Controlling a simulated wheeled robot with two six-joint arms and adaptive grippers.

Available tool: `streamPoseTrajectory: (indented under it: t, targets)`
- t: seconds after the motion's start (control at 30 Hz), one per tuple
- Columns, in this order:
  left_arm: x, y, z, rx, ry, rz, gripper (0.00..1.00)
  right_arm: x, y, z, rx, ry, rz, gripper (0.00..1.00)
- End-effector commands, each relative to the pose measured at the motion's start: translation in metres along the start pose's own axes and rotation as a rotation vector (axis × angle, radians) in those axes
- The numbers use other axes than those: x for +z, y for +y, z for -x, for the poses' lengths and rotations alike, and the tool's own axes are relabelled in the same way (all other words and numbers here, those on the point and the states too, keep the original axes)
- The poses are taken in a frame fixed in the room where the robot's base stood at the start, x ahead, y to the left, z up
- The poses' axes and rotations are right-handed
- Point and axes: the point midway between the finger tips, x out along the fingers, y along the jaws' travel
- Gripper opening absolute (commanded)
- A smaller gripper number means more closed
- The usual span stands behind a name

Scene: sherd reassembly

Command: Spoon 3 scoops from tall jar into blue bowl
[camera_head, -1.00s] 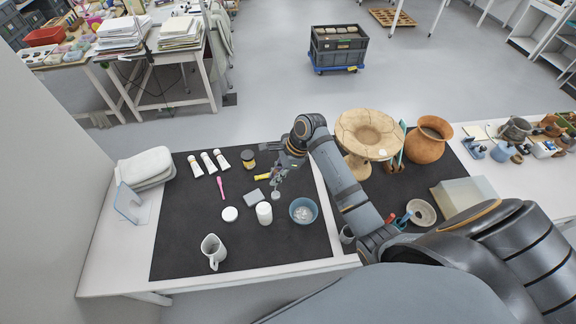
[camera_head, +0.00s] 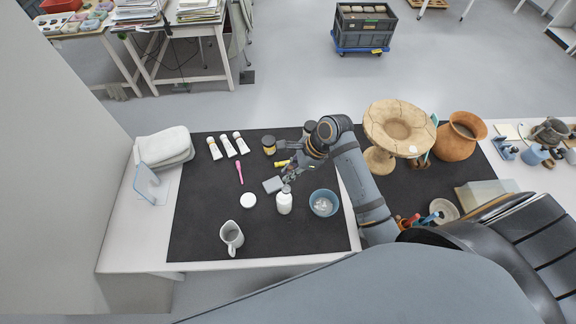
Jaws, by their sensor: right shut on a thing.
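The tall white jar (camera_head: 284,204) stands upright on the dark mat. The blue bowl (camera_head: 323,203) is just right of it and has some pale stuff inside. My right gripper (camera_head: 289,176) is above the jar, shut on a small spoon (camera_head: 286,188). The spoon points down, its lower end at the jar's mouth. I cannot tell whether that end is inside or just above the jar, nor whether it carries anything. My left gripper is not in view.
A round white lid (camera_head: 248,200) and a grey block (camera_head: 273,184) lie close to the jar. A white pitcher (camera_head: 232,238) stands at the front left. Tubes, a pink tool (camera_head: 239,172) and a dark jar (camera_head: 268,145) lie further back. The mat's front right is clear.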

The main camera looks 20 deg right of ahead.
Motion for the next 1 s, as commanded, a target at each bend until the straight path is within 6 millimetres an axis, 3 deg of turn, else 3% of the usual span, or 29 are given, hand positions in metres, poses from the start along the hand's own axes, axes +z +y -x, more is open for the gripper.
streamPoseTrajectory:
  t: [0.13, 0.43, 1.0]
  targets:
    - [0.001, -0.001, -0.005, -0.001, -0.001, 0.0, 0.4, -0.006, 0.0, -0.014, 0.001, -0.001, -0.001, 0.0]
    - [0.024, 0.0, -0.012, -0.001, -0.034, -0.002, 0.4, -0.017, 0.0, -0.041, 0.001, -0.001, -0.001, 0.0]
    - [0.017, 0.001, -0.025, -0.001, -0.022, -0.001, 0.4, -0.034, 0.0, -0.08, 0.0, 0.0, 0.001, 0.0]
